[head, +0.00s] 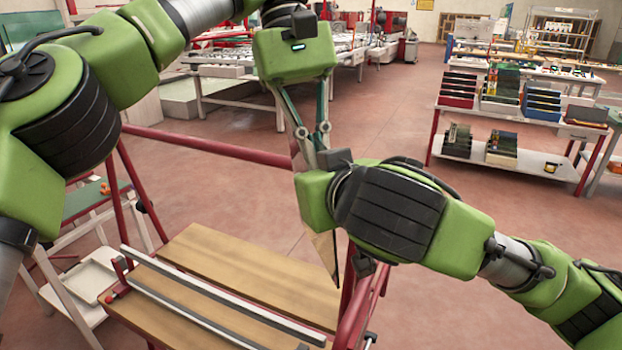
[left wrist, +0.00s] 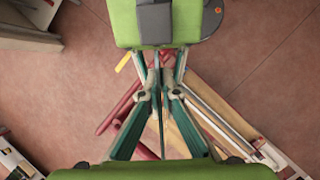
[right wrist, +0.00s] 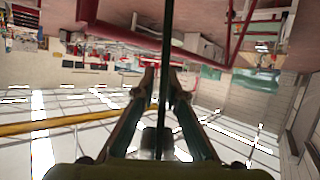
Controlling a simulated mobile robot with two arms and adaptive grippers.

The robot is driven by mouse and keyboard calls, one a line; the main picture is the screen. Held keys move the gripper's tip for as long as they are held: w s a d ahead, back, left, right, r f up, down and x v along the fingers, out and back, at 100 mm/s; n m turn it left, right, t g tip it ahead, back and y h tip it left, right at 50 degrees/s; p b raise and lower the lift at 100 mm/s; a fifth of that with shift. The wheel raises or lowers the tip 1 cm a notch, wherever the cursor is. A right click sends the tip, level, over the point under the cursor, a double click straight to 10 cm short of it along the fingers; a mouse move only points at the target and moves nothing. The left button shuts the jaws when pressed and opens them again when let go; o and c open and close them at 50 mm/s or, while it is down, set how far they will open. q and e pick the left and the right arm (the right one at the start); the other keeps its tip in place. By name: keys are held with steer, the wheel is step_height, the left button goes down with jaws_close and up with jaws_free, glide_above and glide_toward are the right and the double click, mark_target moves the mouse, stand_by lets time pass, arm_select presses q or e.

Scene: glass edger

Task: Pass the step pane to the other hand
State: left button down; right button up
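The step pane (left wrist: 160,115) is a thin dark sheet, seen nearly edge-on between the fingers in the left wrist view. It also shows as a dark upright strip (right wrist: 168,35) in the right wrist view. In the head view its pointed lower end (head: 325,252) hangs below the right gripper. My left gripper (head: 314,145) points down from above, its fingers closed on the pane. My right gripper (right wrist: 163,82) reaches in level from the right, its fingertips closed against the pane's two sides. In the head view its fingers are hidden behind its own body.
A red-framed stand with wooden boards (head: 245,262) and pale rails (head: 200,290) is just below the grippers. A shelf rack (head: 520,110) with coloured bins stands at the right. A long machine table (head: 240,75) is behind. Open floor lies between them.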

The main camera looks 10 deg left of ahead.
arm_select(q)
steer(key=c, duration=2.2)
jaws_free()
